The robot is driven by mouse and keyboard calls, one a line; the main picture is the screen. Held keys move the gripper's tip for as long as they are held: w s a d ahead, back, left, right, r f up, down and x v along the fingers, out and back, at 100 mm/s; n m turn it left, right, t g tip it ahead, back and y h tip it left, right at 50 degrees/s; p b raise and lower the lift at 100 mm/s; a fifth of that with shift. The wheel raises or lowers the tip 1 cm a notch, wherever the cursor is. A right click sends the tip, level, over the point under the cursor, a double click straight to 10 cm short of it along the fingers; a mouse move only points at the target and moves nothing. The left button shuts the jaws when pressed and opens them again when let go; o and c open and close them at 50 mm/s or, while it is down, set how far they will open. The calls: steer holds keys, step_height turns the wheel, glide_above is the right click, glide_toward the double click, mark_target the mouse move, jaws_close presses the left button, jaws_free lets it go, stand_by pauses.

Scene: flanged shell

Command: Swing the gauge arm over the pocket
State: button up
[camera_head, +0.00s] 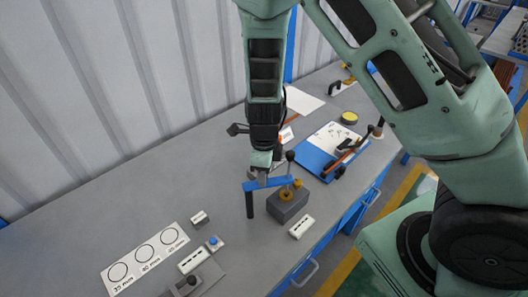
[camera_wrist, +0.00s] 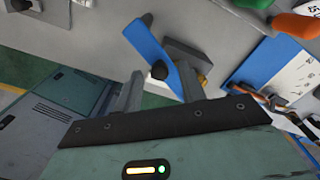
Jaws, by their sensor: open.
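The blue gauge arm (camera_head: 268,184) runs across the top of a dark post (camera_head: 250,206) toward a grey block (camera_head: 287,206) with brass-coloured parts on top. A black ball knob (camera_head: 290,156) stands on a stem near the arm's right end. In the wrist view the blue arm (camera_wrist: 149,45) slants down between my fingers, with a black knob (camera_wrist: 159,70) close to the fingertips. My gripper (camera_wrist: 161,77) is open around the knob area; I cannot tell whether it touches. In the head view my gripper (camera_head: 262,170) is just above the arm. I cannot make out the pocket.
A white card with circles (camera_head: 145,260) and small labelled blocks lie at the front left of the grey bench (camera_head: 130,205). A blue tray (camera_head: 316,160) with papers and tools is behind right. A yellow tin (camera_head: 349,118) stands beyond. The bench's left part is clear.

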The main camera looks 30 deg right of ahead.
step_height(320, 180, up, 17)
stand_by(0.4)
steer(key=shift+f, duration=0.1)
